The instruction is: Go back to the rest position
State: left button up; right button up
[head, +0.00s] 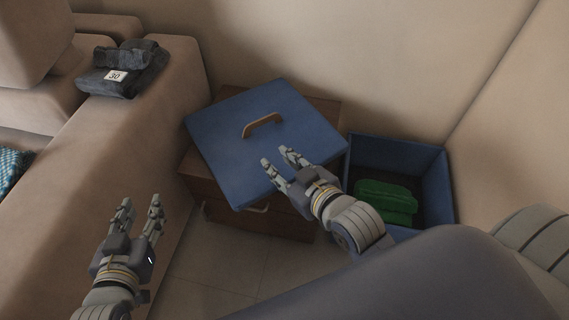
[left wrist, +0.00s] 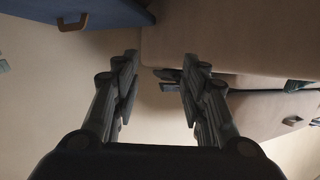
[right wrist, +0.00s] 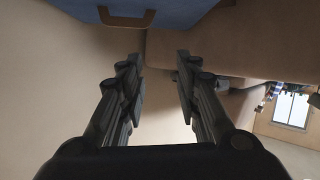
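My right gripper (head: 276,162) is open and empty, in front of the blue lid (head: 232,118) in the head view. In the right wrist view its fingers (right wrist: 160,78) are also apart. The lid has a wooden handle and lies askew on top of a brown wooden cabinet (head: 213,205). Whether the right fingers touch the lid cannot be told.
A blue box (head: 437,180) stands open at the right with green folded cloth (head: 387,202) inside. Dark folded clothes (head: 122,69) with a tag reading 30 lie on the beige sofa (head: 105,150). A blue patterned cloth (head: 10,168) shows at the left edge. Tiled floor (head: 215,262) is clear in front.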

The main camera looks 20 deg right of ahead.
jog(key=shift+s+d+r+m, duration=0.1)
jog(key=shift+s+r+m, duration=0.45)
jog(key=shift+m, duration=0.35)
